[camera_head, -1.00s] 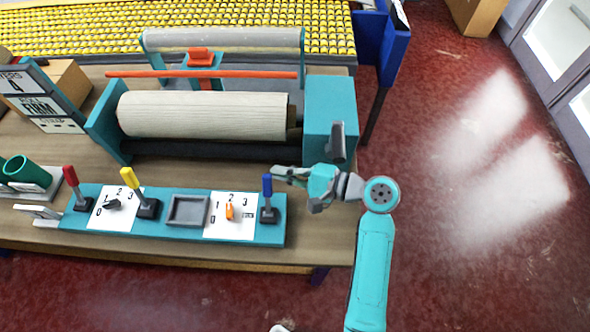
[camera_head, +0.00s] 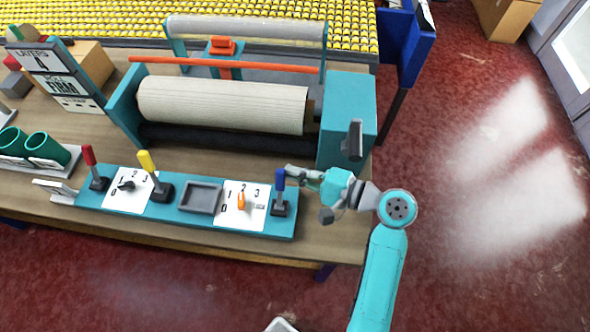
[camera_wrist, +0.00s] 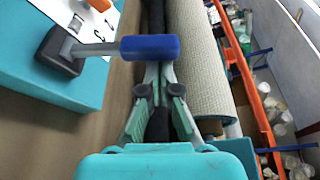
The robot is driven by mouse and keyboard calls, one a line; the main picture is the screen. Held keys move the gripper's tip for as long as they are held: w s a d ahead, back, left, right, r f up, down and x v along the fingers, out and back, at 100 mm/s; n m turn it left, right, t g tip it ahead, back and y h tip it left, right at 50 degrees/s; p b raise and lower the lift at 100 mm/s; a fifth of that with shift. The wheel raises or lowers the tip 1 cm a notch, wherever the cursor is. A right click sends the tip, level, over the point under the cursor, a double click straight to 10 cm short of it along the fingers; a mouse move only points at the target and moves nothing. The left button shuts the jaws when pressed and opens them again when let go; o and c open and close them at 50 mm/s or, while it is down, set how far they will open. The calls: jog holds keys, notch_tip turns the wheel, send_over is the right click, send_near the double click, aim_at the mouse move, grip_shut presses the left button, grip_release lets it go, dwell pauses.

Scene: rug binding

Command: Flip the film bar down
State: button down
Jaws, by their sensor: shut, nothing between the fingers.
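A long orange bar (camera_head: 270,67) runs raised behind the cream ribbed roll (camera_head: 225,104); I take it to be the film bar. Behind it a pale film roll (camera_head: 250,28) sits on teal supports. A blue-handled lever (camera_head: 280,180) stands upright at the right end of the teal control panel (camera_head: 180,222). My gripper (camera_head: 291,171) is shut and empty, its fingertips close beside the blue handle. In the wrist view the blue handle (camera_wrist: 150,47) lies across the tips of the fingers (camera_wrist: 160,75); I cannot tell whether they touch.
The panel also carries a red lever (camera_head: 90,155), a yellow lever (camera_head: 147,162), two dials and a grey tray (camera_head: 201,198). Green cups (camera_head: 45,147) stand at the left. A teal housing (camera_head: 347,115) with a dark handle rises behind my gripper. Red floor is clear at the right.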

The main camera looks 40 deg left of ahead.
jog(key=s+n, duration=0.1)
jog(key=s+d+r+n+y, duration=0.1)
jog(key=shift+d+r+n, duration=0.1)
jog(key=shift+d+n, duration=0.05)
jog(key=shift+n, duration=0.25)
jog(key=s+d+n, duration=0.1)
jog(key=n, duration=0.1)
jog(key=s+n+y, duration=0.1)
jog(key=s+n, duration=0.1)
jog(key=s+d+n+y, duration=0.1)
jog(key=n, duration=0.1)
jog(key=shift+s+d+r+g, duration=0.1)
jog(key=shift+s+d+g, duration=0.15)
jog(key=shift+d+g, duration=0.15)
jog(key=shift+s+d+n, duration=0.2)
jog(key=shift+s+n, duration=0.1)
jog(key=shift+s, duration=0.15)
jog(key=shift+s+f, duration=0.15)
jog(key=shift+f, duration=0.15)
jog(key=w+a+r, duration=0.2)
jog(key=w, duration=0.1)
jog(key=v, duration=1)
jog(key=shift+w, duration=0.2)
